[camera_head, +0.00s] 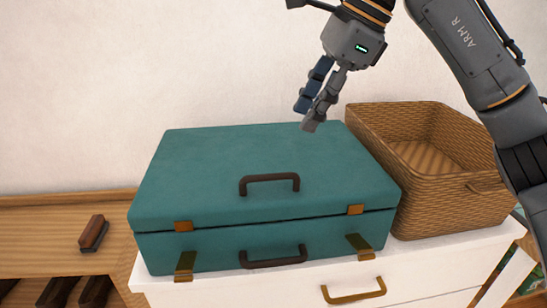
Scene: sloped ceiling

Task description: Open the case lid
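The teal case (200,252) lies flat on a white drawer unit, its lid (215,165) down on its base with a thin dark seam along the front. A dark brown handle (269,179) is on the lid, and another handle (273,260) is on the front of the base. Brass catches sit on the lid's front edge, and brass clasps (185,265) hang below, apart from them. My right gripper (307,116) is above the back right of the lid, pointing down and holding nothing visible. Its fingers overlap in this view, so their opening is unclear. My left gripper is out of view.
A woven basket (455,208) stands close against the case's right side. The white drawer unit (425,277) has a brass pull. A wooden shelf (40,240) with a brush (92,233) is at left. The wall is behind; free room is above the lid.

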